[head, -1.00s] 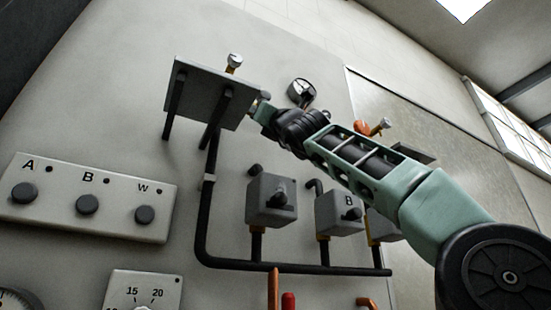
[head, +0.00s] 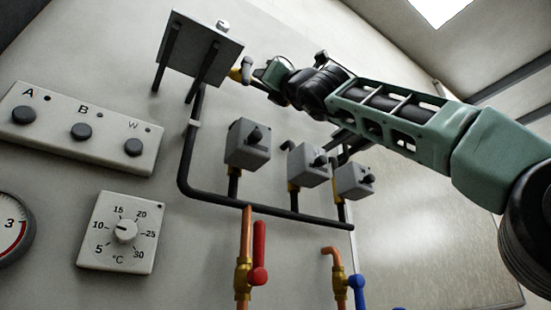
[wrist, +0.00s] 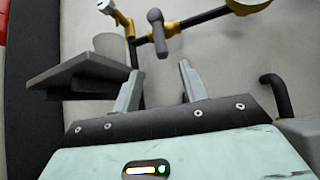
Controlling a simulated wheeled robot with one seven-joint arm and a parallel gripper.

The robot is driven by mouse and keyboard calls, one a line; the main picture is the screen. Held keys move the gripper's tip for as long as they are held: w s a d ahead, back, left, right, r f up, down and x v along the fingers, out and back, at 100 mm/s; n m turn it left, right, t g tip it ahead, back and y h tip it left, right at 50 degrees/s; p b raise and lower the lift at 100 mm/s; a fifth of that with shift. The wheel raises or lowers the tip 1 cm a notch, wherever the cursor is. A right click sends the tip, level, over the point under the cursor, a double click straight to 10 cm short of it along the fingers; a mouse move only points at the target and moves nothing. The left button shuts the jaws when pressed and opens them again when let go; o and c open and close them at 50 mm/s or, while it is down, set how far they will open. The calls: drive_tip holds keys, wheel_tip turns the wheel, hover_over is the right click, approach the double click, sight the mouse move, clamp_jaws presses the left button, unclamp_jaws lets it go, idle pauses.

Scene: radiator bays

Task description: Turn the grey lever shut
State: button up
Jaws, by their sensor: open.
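The grey lever (wrist: 157,32) shows in the wrist view just beyond my fingertips, its rounded end pointing down toward the gap between them. It sits on a dark pipe with brass fittings. My gripper (wrist: 158,70) is open, with one finger on each side of the lever's line; I cannot tell whether either finger touches it. In the head view my gripper (head: 256,72) is beside the right edge of the grey shelf plate, at a small grey and brass fitting. The lever's exact angle is hard to read there.
The shelf plate (head: 200,47) juts out left of my gripper; it also shows in the wrist view (wrist: 80,72). Grey valve boxes (head: 247,146) line the pipe below. A button panel (head: 80,128), a thermostat (head: 119,232), a red lever (head: 259,250) and a blue lever (head: 357,290) are lower.

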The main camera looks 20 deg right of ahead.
drive_tip(key=shift+b+v, duration=0.75)
drive_tip(key=shift+v, duration=0.75)
